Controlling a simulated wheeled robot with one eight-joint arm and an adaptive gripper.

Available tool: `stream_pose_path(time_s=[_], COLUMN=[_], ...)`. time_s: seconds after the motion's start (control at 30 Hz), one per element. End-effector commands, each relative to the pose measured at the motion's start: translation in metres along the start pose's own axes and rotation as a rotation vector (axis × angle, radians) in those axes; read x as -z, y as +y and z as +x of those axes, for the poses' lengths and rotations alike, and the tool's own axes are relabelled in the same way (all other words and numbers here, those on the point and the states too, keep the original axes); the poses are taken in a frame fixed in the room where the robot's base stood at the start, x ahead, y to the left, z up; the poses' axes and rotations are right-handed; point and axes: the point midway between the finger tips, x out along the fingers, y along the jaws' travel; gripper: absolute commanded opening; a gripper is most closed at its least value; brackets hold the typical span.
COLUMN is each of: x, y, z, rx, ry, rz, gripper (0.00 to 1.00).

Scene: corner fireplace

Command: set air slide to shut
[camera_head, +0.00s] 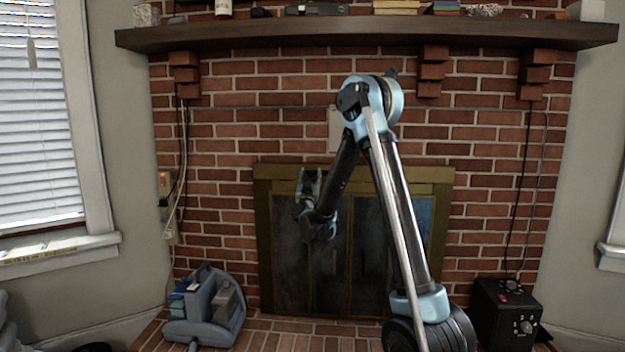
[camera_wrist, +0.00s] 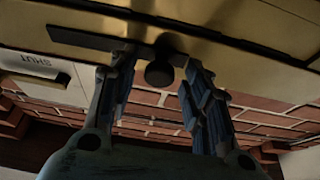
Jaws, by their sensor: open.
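The air slide shows in the wrist view as a round dark knob (camera_wrist: 160,74) on a long dark slot plate (camera_wrist: 95,41) set in the brass fireplace frame. The knob is near the plate's right end in that view. A pale label plate (camera_wrist: 45,82) reading SHUT, upside down, is at the left, cut by the picture edge. My gripper (camera_wrist: 158,68) is open, one finger on each side of the knob; whether either finger touches it I cannot tell. In the head view my gripper (camera_head: 309,178) is at the frame's top bar, where the knob is not discernible.
The fireplace's dark glass doors (camera_head: 370,250) are below the top bar. A wooden mantel (camera_head: 400,35) with several objects runs above. A blue-grey machine (camera_head: 205,308) stands at the hearth's left and a black box (camera_head: 505,312) at the right.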

Motion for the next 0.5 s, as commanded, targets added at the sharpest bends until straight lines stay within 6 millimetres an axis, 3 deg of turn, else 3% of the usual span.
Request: stream_pose_path(time_s=[0.23,0.4,0.5], x=[0.0001,0.0002,0.0003], y=[0.0005,-0.0001,-0.0003], z=[0.0003,0.0,-0.0001], rx=[-0.001,0.0,0.0], ry=[0.0,0.0,0.0], rz=[0.0,0.0,0.0], gripper=[0.42,0.04,0.0])
